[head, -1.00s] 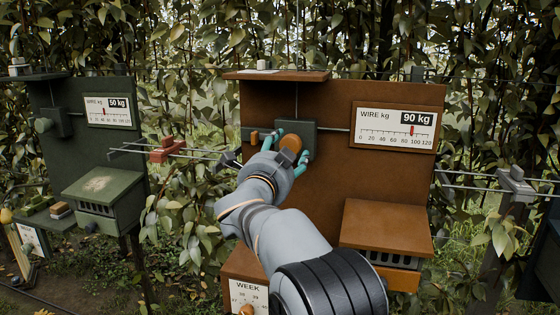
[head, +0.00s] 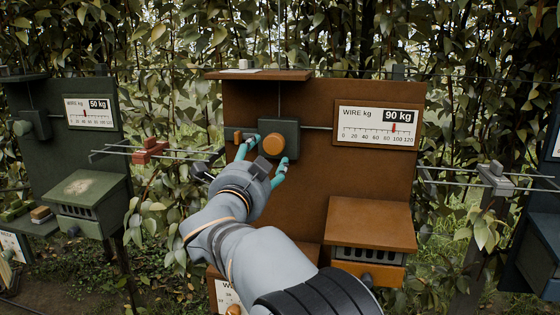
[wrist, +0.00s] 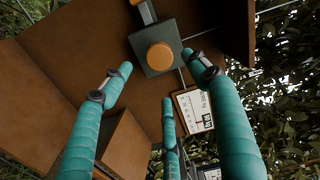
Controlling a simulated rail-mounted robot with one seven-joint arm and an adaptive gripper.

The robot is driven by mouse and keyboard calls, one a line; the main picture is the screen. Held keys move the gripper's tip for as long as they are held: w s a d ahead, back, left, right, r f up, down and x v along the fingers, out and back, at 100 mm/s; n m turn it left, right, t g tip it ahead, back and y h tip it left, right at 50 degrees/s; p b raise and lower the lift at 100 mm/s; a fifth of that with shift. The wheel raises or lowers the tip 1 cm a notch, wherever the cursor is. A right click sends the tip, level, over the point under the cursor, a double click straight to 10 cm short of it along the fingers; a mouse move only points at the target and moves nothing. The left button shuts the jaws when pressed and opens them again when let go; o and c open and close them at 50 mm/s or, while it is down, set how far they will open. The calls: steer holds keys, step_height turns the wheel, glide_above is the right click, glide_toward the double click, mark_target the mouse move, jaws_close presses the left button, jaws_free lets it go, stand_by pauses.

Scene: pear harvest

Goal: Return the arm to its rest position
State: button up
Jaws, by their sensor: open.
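My gripper (head: 264,152) is open and empty in front of the brown board (head: 300,180). Its teal fingers are spread below and to the sides of an orange knob (head: 274,145) on a dark grey-green box. In the wrist view my gripper (wrist: 157,85) shows its fingers apart, with the orange knob (wrist: 160,56) beyond them and nothing between them. My arm reaches up from the bottom of the head view.
A gauge plate (head: 376,126) on the brown board reads 90 kg. A brown sloped box (head: 369,223) juts out at lower right. A green board with a 50 kg gauge (head: 89,112) stands left. Wires with a red clamp (head: 149,151) run between the boards. Leaves fill the background.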

mark_target(273, 146)
steer(key=w, duration=0.3)
steer(key=w+d, duration=0.1)
steer(key=w, duration=0.6)
steer(key=shift+w+d+r, duration=0.15)
steer(key=shift+w+d, duration=0.25)
steer(key=shift+s, duration=0.15)
